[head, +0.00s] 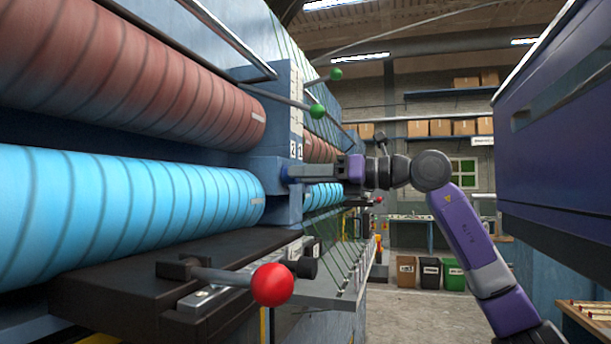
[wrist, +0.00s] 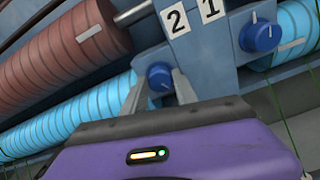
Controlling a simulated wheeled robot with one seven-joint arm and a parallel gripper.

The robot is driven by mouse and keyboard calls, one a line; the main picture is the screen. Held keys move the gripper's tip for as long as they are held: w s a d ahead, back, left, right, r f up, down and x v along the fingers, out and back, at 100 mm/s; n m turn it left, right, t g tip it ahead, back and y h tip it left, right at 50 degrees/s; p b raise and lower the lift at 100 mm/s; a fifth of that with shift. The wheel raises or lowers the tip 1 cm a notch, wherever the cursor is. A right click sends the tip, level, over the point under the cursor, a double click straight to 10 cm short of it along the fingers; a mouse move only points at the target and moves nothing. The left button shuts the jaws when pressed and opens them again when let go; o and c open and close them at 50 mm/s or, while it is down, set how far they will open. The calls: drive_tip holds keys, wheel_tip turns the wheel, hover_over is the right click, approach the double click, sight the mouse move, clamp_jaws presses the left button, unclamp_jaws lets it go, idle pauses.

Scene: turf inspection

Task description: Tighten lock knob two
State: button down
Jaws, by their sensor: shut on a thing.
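Lock knob two (wrist: 160,76) is a round blue knob with a pale pointer line, on the blue-grey post below the label "2" (wrist: 176,22). My gripper (wrist: 159,88) has one grey finger on each side of this knob and is shut on it. In the head view my gripper (head: 297,173) reaches in from the right against the post, and its fingers mostly hide the knob. A second blue knob (wrist: 262,37) sits on the post to the right, near the label "1" (wrist: 211,9), apart from my gripper.
Red-brown (head: 130,80) and light blue (head: 120,205) ribbed rollers lie left of the post. A lever with a red ball (head: 272,285) stands in front on a dark ledge. Green-balled levers (head: 317,111) stick out above. A purple cabinet (head: 560,130) stands on the right.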

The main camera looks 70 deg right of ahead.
drive_tip(key=shift+s+n+b, duration=0.1)
drive_tip(key=shift+n+b, duration=4.15)
drive_tip(key=shift+n, duration=10.25)
drive_tip(key=c, duration=1)
unclamp_jaws()
drive_tip(key=shift+o, duration=0.2)
drive_tip(key=shift+f, duration=0.1)
